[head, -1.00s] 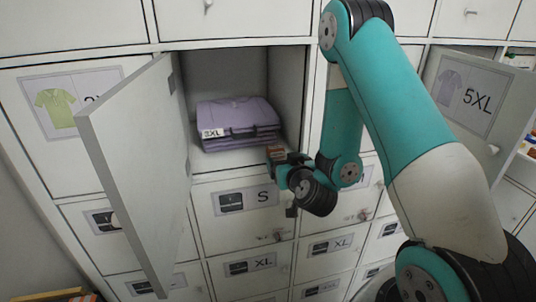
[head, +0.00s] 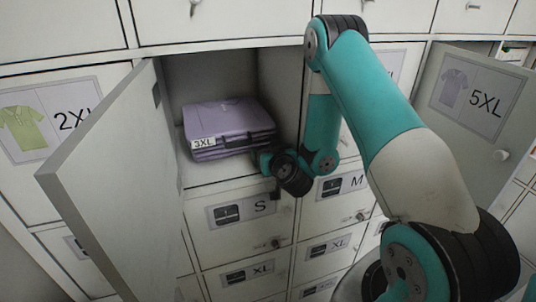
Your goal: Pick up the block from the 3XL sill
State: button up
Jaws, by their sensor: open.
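The open 3XL compartment holds a stack of folded purple shirts (head: 228,118) with a 3XL label on its front. The compartment's sill (head: 215,182) is its pale front edge, above the S door. My gripper (head: 262,158) is at the right end of this sill, in front of the right corner of the shirt stack. It is open; its fingers are small and partly hidden by my wrist. The block is not visible now; my gripper and wrist cover the place where it showed.
The compartment's door (head: 120,175) stands wide open on the left. The 5XL door (head: 468,105) is open on the right, behind my arm. Shut S (head: 240,212) and M (head: 341,186) doors lie below. The sill's left part is clear.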

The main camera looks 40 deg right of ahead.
jog(key=c, duration=1)
jog(key=shift+r, duration=0.3)
